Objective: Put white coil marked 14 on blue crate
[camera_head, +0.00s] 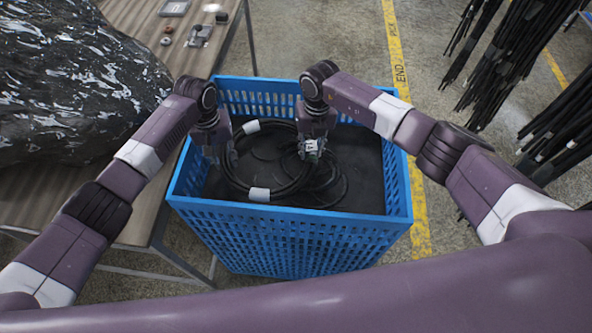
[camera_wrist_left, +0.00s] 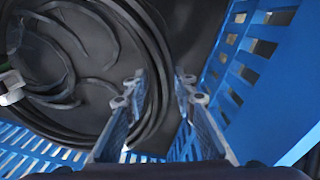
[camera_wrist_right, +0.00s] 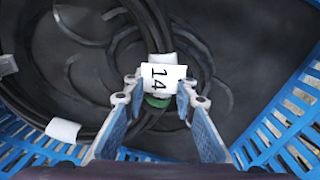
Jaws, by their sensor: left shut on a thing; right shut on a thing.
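The black hose coil with white bands (camera_head: 259,195) is held level inside the blue crate (camera_head: 290,220). Its white label marked 14 (camera_wrist_right: 163,77) shows in the right wrist view, with a green piece under it. My right gripper (camera_wrist_right: 160,103) is shut on the coil at that label. My left gripper (camera_wrist_left: 155,85) is shut on the coil's opposite side, near the crate's left wall; in the head view it (camera_head: 226,160) is inside the rim. Both grippers reach down into the crate. I cannot tell whether the coil touches what lies below.
Other black hoses (camera_head: 330,185) lie on the crate's dark floor. A table (camera_head: 120,205) with a large plastic-wrapped bundle (camera_head: 75,85) stands at the left. Hanging black hoses (camera_head: 500,50) are at the right. A yellow floor line (camera_head: 392,40) runs behind and beside the crate.

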